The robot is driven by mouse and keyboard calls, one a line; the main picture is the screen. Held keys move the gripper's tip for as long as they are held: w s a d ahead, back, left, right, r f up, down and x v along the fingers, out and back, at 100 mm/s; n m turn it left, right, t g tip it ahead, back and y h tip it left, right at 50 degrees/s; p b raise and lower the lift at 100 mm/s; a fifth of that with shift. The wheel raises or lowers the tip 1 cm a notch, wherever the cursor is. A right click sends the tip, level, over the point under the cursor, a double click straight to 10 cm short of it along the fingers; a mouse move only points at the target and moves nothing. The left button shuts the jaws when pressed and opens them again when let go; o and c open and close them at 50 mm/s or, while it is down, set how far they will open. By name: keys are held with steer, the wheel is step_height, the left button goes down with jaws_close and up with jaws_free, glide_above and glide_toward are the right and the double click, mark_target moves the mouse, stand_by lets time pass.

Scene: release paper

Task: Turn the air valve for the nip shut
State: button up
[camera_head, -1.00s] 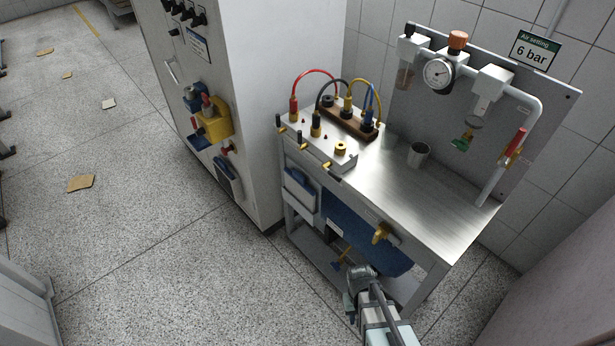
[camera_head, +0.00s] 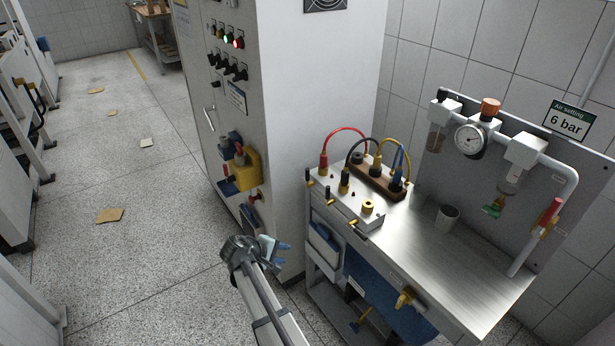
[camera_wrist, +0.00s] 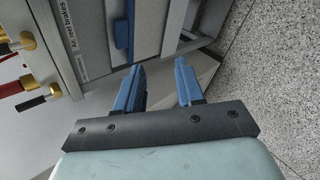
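I cannot read which serves the nip. The wrist view shows brass valves (camera_wrist: 28,82) at the left edge, one handle red, and a sideways label (camera_wrist: 78,62) with "Air" and "brakes" legible. A red-handled valve (camera_head: 551,211) sits on the pipe at the right of the air panel. My gripper (camera_head: 287,247) is left of the bench, by the cabinet's lower corner. Its blue fingers (camera_wrist: 158,65) are apart and empty, clear of the valves.
A gauge (camera_head: 469,140) is on the panel.

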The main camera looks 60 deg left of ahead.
mark_target(307, 179)
steer(key=w+a+r+n+t+y, duration=0.1)
steer(key=w+a+r+n+t, duration=0.25)
steer(key=a+r+n, duration=0.3)
steer(key=w+a+r+n+t+y, duration=0.1)
steer(key=w+a+r+n+t, duration=0.2)
steer(key=a+r+n+t, duration=0.4)
steer(key=w, duration=0.4)
steer(key=w+r+n+g, duration=0.1)
steer(key=w, duration=0.4)
steer(key=w+n+g, duration=0.1)
steer(key=w, duration=0.3)
steer(key=shift+w+a+r, duration=0.15)
steer(key=shift+r, duration=0.2)
steer(key=shift+c, duration=0.2)
jaws_close()
